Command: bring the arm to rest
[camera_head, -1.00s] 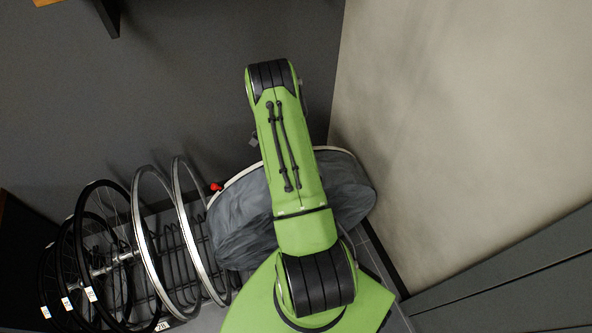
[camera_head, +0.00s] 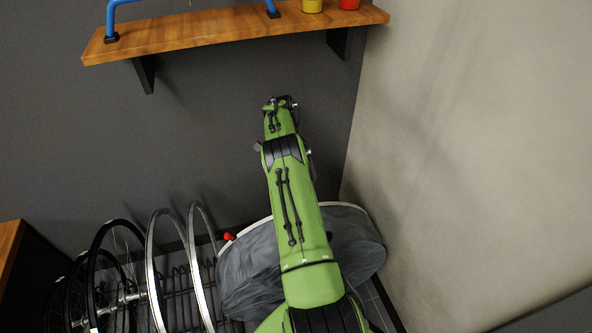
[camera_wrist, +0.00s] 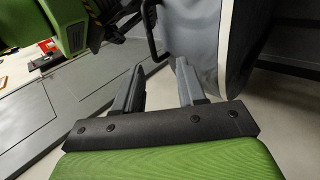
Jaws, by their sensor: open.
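My gripper (camera_wrist: 160,85) shows in the wrist view with its two grey fingers apart and nothing between them. In the head view my green arm reaches up the middle of the picture toward the dark wall, and the gripper's fingers cannot be made out there. A grey rounded bag-like thing with a pale rim (camera_head: 250,265) stands behind and below my arm. In the wrist view a grey surface with a pale edge (camera_wrist: 192,35) lies just beyond the fingers.
A wooden shelf (camera_head: 230,37) with a blue bar (camera_head: 180,3), a yellow container (camera_head: 312,5) and a red one (camera_head: 349,4) is on the dark wall above my arm. Several wheels (camera_head: 155,270) stand in a rack at left. A pale wall (camera_head: 480,140) rises at right.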

